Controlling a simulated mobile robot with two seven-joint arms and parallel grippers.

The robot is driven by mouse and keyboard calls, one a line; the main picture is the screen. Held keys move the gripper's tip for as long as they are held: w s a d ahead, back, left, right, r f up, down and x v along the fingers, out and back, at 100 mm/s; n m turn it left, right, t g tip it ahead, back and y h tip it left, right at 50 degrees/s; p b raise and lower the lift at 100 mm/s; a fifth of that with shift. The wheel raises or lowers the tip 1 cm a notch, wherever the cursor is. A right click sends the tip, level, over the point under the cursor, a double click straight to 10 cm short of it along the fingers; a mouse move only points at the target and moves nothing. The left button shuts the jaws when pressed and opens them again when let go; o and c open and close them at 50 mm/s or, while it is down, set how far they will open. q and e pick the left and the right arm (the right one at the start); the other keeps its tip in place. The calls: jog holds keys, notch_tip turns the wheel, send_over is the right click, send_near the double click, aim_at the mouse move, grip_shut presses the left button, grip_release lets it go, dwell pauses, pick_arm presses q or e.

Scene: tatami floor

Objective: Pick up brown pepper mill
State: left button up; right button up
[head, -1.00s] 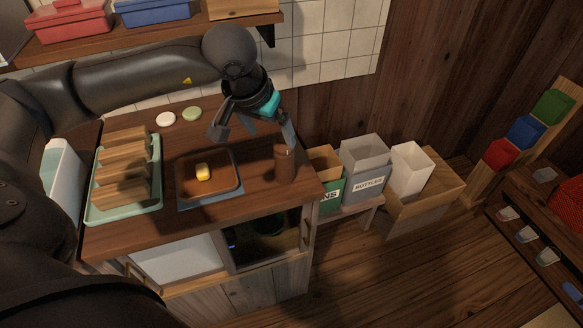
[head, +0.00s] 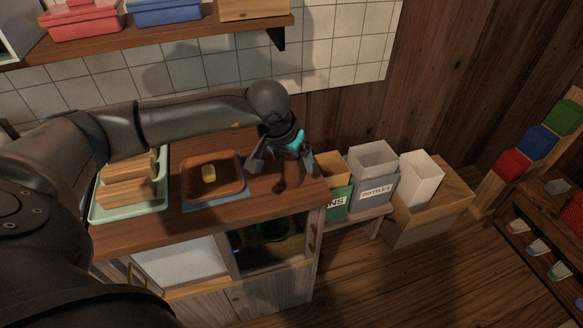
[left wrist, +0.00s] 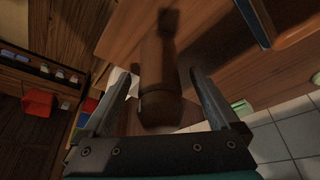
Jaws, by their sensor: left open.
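The brown pepper mill (head: 291,174) stands at the right end of the wooden counter (head: 215,215). My left gripper (head: 283,164) is over it, with its fingers around the mill's upper part. In the left wrist view the mill (left wrist: 158,75) lies between the two open fingers of my left gripper (left wrist: 160,100). Gaps show between mill and fingers there, and I cannot tell if either finger touches it. My right gripper is not in view.
A brown tray (head: 240,187) with a yellow piece (head: 209,173) sits left of the mill. A green tray (head: 128,214) with wooden blocks is farther left. Bins stand right of the counter, including a grey one (head: 378,187) marked BOTTLES. A shelf (head: 150,44) hangs above.

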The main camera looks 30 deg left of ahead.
pick_arm(q)
jog(key=shift+c, duration=0.2)
grip_shut()
dwell(0.5)
